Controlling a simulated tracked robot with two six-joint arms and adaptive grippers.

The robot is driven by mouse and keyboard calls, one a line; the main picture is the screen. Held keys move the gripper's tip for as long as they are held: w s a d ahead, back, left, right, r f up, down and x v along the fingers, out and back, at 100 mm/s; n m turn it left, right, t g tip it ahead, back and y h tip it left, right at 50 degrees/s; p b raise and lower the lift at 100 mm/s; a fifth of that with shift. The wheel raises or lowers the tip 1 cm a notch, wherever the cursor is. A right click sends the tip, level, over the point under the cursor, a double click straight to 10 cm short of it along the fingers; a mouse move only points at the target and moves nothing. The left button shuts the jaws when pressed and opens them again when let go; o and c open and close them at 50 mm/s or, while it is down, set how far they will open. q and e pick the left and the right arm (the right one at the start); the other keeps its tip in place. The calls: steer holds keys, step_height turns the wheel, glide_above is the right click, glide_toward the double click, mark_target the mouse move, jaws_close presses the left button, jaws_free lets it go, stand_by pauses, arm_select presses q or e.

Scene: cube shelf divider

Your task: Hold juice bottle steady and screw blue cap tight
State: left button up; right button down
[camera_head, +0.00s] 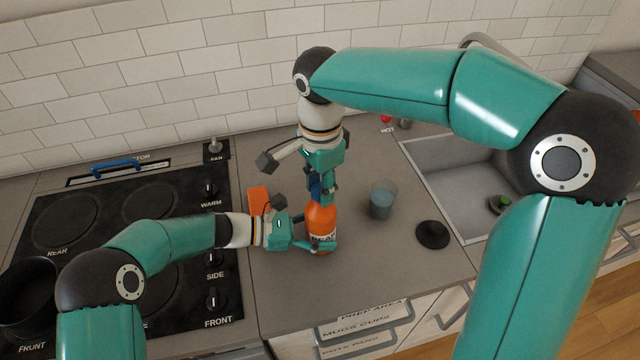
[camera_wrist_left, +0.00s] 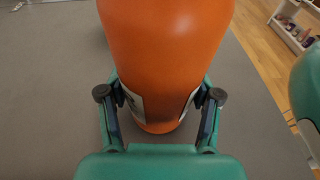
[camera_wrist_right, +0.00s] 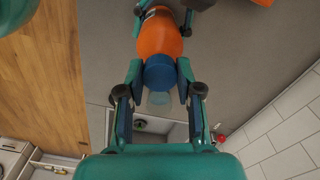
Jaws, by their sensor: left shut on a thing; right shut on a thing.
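The orange juice bottle (camera_head: 322,220) stands upright on the grey counter. My left gripper (camera_head: 312,244) comes in from the left and is shut around its lower part. In the left wrist view the bottle (camera_wrist_left: 165,50) fills the space between both fingers (camera_wrist_left: 160,98), which partly hide its label. The blue cap (camera_wrist_right: 160,72) is at the top of the bottle, in line with it. My right gripper (camera_wrist_right: 158,90) is shut on the cap from above. In the head view the cap is mostly hidden by the right fingers (camera_head: 322,196). I cannot tell how tight it is.
A translucent blue-grey cup (camera_head: 382,200) stands right of the bottle, with a black knobbed lid (camera_head: 432,235) beyond it. An orange block (camera_head: 258,200) lies behind my left gripper. The stove (camera_head: 150,240) is left, the sink (camera_head: 455,170) right. The front counter is clear.

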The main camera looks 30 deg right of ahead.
mark_target(320, 188)
steer(key=c, duration=0.9)
jaws_free()
steer(key=shift+m, duration=0.4)
steer(key=shift+o, duration=0.2)
steer(key=shift+r, duration=3.05)
step_height(320, 188, up, 12)
steer(key=shift+f, duration=0.1)
arm_select(q)
steer(key=o, duration=1.4)
steer(key=shift+c, duration=0.2)
